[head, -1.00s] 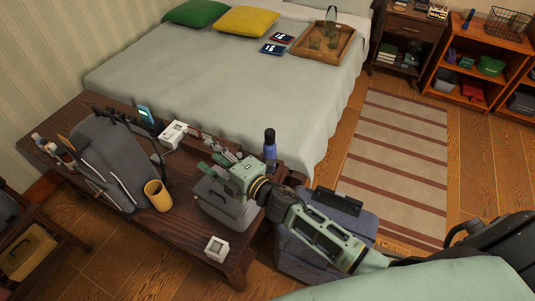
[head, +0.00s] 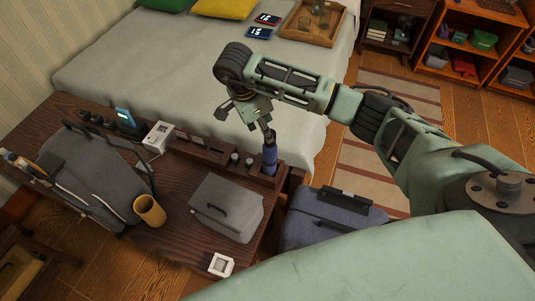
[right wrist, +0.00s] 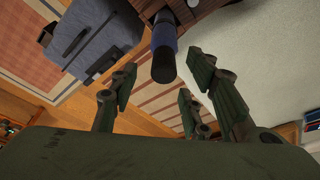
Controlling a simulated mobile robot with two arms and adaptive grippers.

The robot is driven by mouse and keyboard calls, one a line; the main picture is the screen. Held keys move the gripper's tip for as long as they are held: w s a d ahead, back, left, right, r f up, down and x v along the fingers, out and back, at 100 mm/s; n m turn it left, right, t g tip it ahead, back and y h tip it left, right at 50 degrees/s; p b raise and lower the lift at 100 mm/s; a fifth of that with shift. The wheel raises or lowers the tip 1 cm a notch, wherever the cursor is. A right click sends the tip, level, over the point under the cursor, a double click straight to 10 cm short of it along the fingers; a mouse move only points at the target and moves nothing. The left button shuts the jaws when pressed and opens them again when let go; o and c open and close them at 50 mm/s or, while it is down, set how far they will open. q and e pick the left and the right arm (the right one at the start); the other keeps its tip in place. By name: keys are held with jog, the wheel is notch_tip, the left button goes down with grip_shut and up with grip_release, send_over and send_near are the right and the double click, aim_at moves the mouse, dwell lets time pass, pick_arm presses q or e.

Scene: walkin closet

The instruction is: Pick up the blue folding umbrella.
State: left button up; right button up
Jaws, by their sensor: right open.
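The blue folding umbrella (head: 270,157) stands upright, dark handle up, at the right end of the dark wooden organizer on the desk. My right gripper (head: 256,119) is just above the handle, open and empty. In the right wrist view the umbrella (right wrist: 164,42) is at top centre, its dark handle end facing the camera. The open fingers of the right gripper (right wrist: 160,78) spread to either side of the handle end, with no clear contact. The umbrella's lower end is hidden in the organizer. My left gripper is out of view.
A blue-grey suitcase (head: 325,222) is right of the desk. The bed (head: 180,70) lies behind.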

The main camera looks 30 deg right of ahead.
jog(key=p, duration=0.2)
send_over(270, 156)
jog(key=w, duration=0.2)
jog(key=x, duration=0.6)
jog(key=shift+s+a+f, duration=0.1)
jog(key=shift+a+f, duration=0.05)
jog(key=shift+a, duration=0.25)
jog(key=shift+d+f, duration=0.15)
jog(key=shift+f, duration=0.4)
grip_shut()
